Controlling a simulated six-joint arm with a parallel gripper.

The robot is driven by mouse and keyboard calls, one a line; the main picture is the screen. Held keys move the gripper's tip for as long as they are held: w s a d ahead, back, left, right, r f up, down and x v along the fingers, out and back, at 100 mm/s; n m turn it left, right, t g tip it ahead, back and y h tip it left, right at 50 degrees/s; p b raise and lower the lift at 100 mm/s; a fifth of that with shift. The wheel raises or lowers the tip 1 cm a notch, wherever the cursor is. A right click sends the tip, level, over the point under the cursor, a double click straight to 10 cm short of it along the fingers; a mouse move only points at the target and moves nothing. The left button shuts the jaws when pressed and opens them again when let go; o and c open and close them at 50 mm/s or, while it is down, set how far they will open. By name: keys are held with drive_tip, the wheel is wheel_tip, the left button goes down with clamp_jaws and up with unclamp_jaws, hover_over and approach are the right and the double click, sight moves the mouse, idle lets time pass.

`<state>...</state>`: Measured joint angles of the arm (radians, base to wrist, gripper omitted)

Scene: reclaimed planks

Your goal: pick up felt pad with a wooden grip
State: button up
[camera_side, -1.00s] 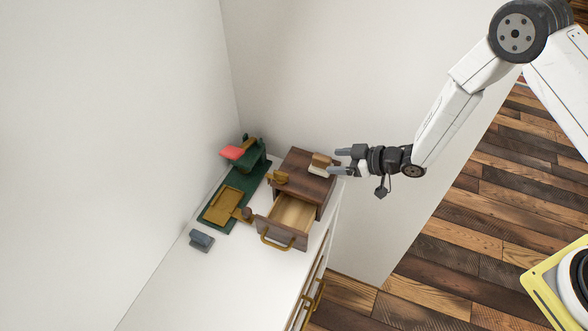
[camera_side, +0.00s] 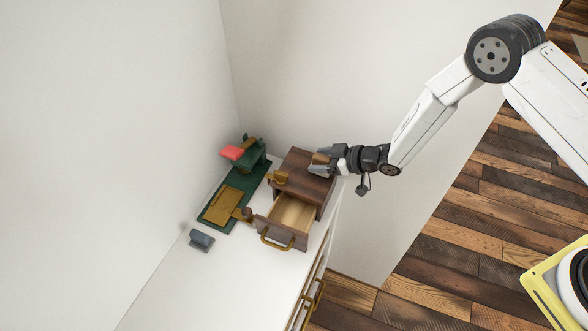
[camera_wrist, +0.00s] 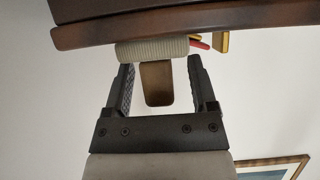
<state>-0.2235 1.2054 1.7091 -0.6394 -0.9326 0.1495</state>
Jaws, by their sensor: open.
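The felt pad (camera_side: 318,170) is pale with a brown wooden grip (camera_side: 320,159) on it. It lies on top of the small wooden drawer box (camera_side: 293,168), near its right edge. In the wrist view the pad (camera_wrist: 152,49) is a ribbed beige slab, and its wooden grip (camera_wrist: 156,84) stands between my two fingers. My gripper (camera_side: 326,160) is at the pad from the right, and it also shows in the wrist view (camera_wrist: 158,75). Its fingers are open, one on each side of the grip, with gaps visible. My fingers partly hide the pad in the side view.
The box's drawer (camera_side: 292,216) is pulled open and looks empty. A small brass item (camera_side: 278,178) sits on the box's left. A green stand (camera_side: 250,160) with a red pad (camera_side: 232,153) and a grey-blue block (camera_side: 202,240) are further left. White worktop is clear at the front.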

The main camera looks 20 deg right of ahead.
sight(322, 156)
clamp_jaws()
drive_tip(key=shift+r, duration=0.15)
idle(0.4)
drive_tip(key=shift+r, duration=1.55)
drive_tip(key=s+d+r, duration=0.4)
drive_tip(key=s+r, duration=0.5)
drive_tip(key=s, duration=0.4)
drive_tip(key=shift+s+d+r, duration=0.15)
drive_tip(key=shift+d+r, duration=0.05)
drive_tip(key=shift+r, duration=0.15)
